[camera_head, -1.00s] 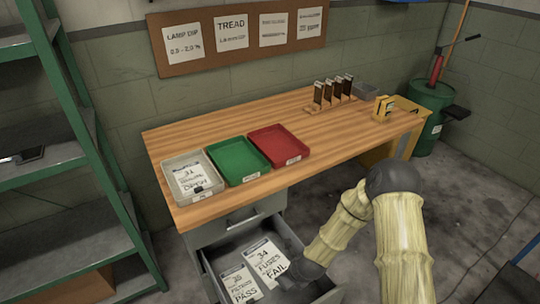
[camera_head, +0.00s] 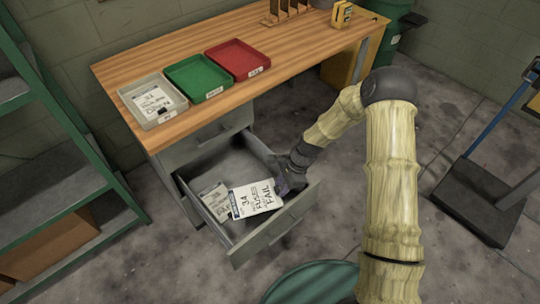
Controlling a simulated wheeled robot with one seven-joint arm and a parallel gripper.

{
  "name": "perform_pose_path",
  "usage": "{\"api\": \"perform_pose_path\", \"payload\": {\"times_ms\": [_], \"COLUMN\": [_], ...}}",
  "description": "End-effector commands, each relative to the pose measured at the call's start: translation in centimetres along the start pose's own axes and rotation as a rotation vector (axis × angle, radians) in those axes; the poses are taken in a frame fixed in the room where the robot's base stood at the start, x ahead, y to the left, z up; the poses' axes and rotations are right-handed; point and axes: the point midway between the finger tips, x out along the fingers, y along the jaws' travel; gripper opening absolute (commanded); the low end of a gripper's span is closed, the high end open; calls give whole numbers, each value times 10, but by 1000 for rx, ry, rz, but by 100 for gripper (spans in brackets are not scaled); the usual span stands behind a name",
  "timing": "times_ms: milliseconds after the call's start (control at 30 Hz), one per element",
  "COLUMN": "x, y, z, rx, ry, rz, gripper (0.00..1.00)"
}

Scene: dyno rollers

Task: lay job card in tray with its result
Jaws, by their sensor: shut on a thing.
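My gripper (camera_head: 280,187) is shut on the right end of a white job card (camera_head: 250,199) reading "34 FUSES FAIL". The card is over the open drawer (camera_head: 236,165), at an angle; its exact height cannot be told. A second card (camera_head: 212,202), with "PASS" readable in the earlier view, lies in the drawer, partly hidden by the held card. On the bench stand a pale tray (camera_head: 127,91) with a card (camera_head: 152,101) and a dark clip in it, an empty green tray (camera_head: 199,77) in the middle, and an empty red tray (camera_head: 237,57) at right.
The wooden bench (camera_head: 160,50) has clear top behind and right of the trays. Upright dark holders (camera_head: 285,10) and a yellow item (camera_head: 341,14) stand at its far end. Green shelving (camera_head: 70,120) is at left. A green round object (camera_head: 312,285) is at the bottom.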

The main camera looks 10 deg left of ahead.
Motion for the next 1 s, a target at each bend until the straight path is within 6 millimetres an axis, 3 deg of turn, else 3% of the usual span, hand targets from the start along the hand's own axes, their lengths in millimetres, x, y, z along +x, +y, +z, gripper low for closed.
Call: {"api": "perform_pose_path", "payload": {"times_ms": [33,267,500,700,1000], "x": [-2,-37,-82,-101,-103], "y": [-1,15,42,55,56], "z": [-16,-79,-140,-160,-162], "rx": [-90,-528,-910,-1029,-1026], "ry": [4,10,-3,-22,-23], "rz": [29,198,371,433,432], "gripper": [6,6,6,6,6]}}
